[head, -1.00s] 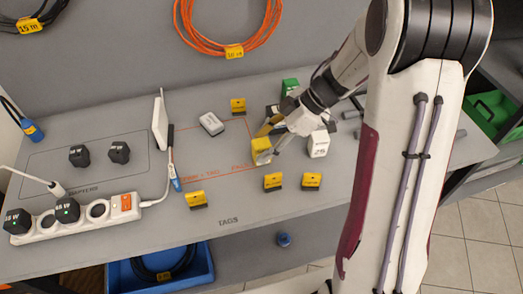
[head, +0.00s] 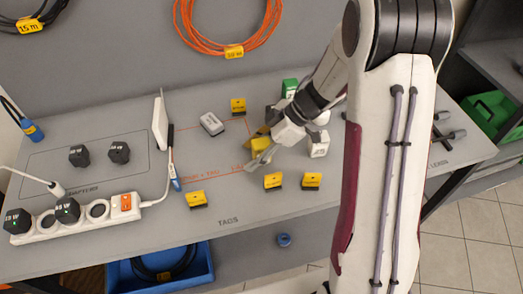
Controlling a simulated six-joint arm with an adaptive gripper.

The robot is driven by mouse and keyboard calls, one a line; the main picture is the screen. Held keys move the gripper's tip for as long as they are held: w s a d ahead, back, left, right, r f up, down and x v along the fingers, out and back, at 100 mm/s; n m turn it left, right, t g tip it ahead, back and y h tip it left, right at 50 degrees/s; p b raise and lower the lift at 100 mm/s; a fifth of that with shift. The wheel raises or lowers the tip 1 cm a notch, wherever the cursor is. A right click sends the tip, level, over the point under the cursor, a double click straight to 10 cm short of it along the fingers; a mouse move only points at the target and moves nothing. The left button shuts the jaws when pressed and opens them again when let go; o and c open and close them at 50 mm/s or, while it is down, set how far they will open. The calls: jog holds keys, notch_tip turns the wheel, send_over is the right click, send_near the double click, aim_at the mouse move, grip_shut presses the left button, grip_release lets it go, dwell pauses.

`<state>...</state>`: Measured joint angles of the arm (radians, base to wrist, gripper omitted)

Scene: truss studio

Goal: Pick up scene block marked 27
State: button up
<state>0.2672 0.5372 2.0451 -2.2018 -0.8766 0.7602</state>
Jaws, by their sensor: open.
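Several coloured blocks stand at the right of the grey bench. A yellow block (head: 264,143) is partly hidden behind my gripper (head: 258,160). A white block (head: 319,148) stands just right of the gripper, its upper part partly covered and its mark not readable now. A green block (head: 290,86) stands behind. I cannot read 27 on any block. My gripper is open, pointing down and left, with its fingers over or beside the yellow block. I cannot tell whether they touch it.
A white power strip (head: 80,218) with black adapters is at the left. Clear bench lies at front centre.

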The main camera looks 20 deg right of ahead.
jog(key=shift+a+f, duration=0.25)
jog(key=shift+f, duration=0.15)
jog(key=shift+c, duration=0.5)
jog(key=c, duration=1.2)
